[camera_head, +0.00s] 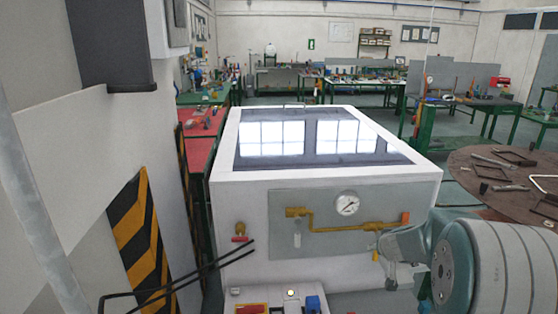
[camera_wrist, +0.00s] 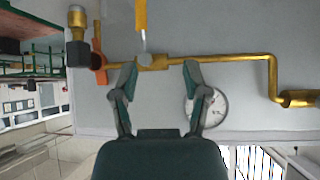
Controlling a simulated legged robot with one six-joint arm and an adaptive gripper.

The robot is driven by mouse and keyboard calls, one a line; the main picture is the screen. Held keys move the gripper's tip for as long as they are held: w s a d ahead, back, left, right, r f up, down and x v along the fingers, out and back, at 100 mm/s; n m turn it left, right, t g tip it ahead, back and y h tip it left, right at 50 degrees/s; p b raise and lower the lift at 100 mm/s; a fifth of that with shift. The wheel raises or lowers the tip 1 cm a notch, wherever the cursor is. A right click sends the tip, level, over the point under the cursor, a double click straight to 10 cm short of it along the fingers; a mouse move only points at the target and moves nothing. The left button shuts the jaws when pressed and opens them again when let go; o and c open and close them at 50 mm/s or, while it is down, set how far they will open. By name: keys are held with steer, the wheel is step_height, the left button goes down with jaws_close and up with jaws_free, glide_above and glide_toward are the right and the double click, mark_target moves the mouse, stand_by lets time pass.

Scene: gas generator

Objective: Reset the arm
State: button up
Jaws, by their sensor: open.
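My gripper (camera_wrist: 160,66) shows in the wrist view with its two fingers spread apart and nothing held between them. It faces the grey front panel, which appears upside down there. A brass pipe (camera_wrist: 235,61) runs behind the fingertips, and a yellow lever (camera_wrist: 141,14) stands between and beyond them. The pressure gauge (camera_wrist: 213,106) is beside the right finger. In the head view my gripper (camera_head: 391,256) is at the panel's right side, below the orange handle (camera_head: 405,217). I cannot tell whether it touches anything. The gauge (camera_head: 347,204) is further left.
The white generator cabinet (camera_head: 325,177) fills the middle, with a red tap (camera_head: 239,239) on its front left. A striped wall panel (camera_head: 142,243) stands at the left. A round table (camera_head: 510,177) with loose parts is at the right. Green workbenches stand further back.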

steer(key=s+a+r+n+g+y, duration=0.1)
steer(key=s+a+r+y, duration=0.1)
steer(key=s+a+r, duration=0.5)
steer(key=s+a+r+n+y, duration=0.1)
steer(key=s+a+r+y, duration=0.1)
steer(key=s+a+r, duration=0.5)
steer(key=s+a+f+g+h, duration=0.1)
steer(key=s, duration=0.9)
steer(key=s+a+f+g+h, duration=0.1)
steer(key=s+a+f, duration=0.1)
steer(key=s, duration=0.7)
steer(key=shift+s+a+h, duration=0.15)
steer(key=shift+s+h, duration=0.15)
steer(key=shift+s, duration=0.1)
